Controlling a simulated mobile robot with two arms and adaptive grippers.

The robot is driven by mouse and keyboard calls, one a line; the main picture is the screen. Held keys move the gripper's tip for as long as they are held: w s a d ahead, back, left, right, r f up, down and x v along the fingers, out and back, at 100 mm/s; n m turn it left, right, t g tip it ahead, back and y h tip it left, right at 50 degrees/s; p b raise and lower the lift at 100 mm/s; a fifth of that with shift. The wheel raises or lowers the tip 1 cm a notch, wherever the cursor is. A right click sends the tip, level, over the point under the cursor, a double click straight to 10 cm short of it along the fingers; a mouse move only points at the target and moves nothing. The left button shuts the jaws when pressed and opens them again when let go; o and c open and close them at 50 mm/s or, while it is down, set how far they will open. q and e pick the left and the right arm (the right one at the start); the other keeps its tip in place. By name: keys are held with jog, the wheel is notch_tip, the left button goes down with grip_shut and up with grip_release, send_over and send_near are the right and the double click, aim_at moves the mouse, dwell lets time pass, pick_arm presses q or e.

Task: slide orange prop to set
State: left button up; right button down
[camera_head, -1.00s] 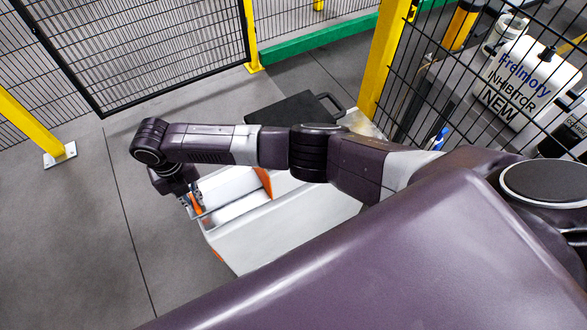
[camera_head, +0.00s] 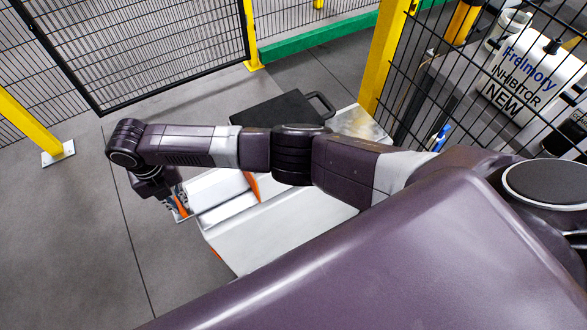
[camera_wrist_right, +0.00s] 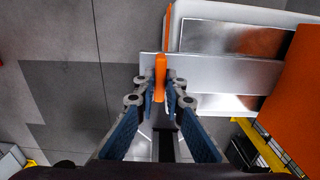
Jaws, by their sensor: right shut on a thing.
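The orange prop (camera_wrist_right: 160,78) is a small upright orange piece between the fingertips of my right gripper (camera_wrist_right: 160,86). The fingers touch it on both sides and are shut on it. A flat metal plate (camera_wrist_right: 215,70) lies directly beside it. In the head view, my right gripper (camera_head: 178,204) is small and partly hidden by its wrist, at the left end of the white and grey unit (camera_head: 285,226). The prop shows there as an orange sliver (camera_head: 182,210). My left gripper is not in view.
A larger orange panel (camera_wrist_right: 298,90) stands across the unit. Behind my right arm are a black case (camera_head: 275,110) and a yellow post (camera_head: 385,60) with mesh fencing. The grey floor (camera_head: 60,240) left of the unit is clear.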

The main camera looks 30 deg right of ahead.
jog(key=shift+a, duration=0.45)
jog(key=shift+a+b, duration=1.45)
jog(key=shift+a, duration=0.45)
jog(key=shift+s+a+r+b, duration=0.1)
jog(key=shift+s+a+b, duration=0.05)
jog(key=shift+a+b, duration=0.85)
jog(key=shift+s+a+r+b, duration=0.1)
jog(key=shift+a+b, duration=0.7)
jog(key=shift+a, duration=0.3)
